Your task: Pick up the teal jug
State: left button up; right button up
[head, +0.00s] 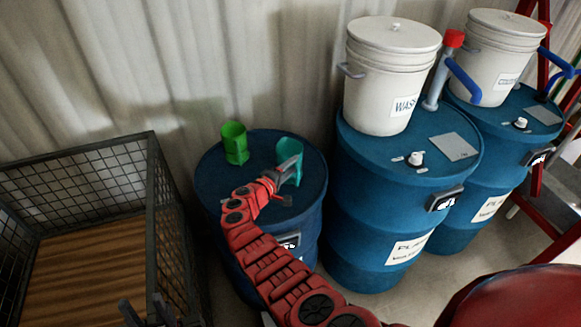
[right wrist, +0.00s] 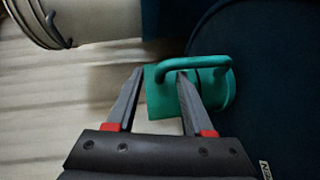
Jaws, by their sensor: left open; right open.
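The teal jug (head: 288,152) stands on the lid of the left blue drum (head: 225,192). My right gripper (head: 291,180) is open at the jug. In its wrist view one finger is just outside the jug's left edge, and the other overlaps the jug by the handle; I cannot tell whether they touch it. Part of the jug is hidden behind the gripper. My left gripper (head: 145,311) is open and empty at the bottom left, by the cage.
A green jug (head: 234,144) stands left of the teal one on the same lid. A wire cage (head: 151,180) with a wooden floor is at left. Blue drums (head: 385,235) bearing white buckets (head: 385,85) stand at right. A corrugated wall is behind.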

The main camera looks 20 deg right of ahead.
grip_shut()
dwell(1.4)
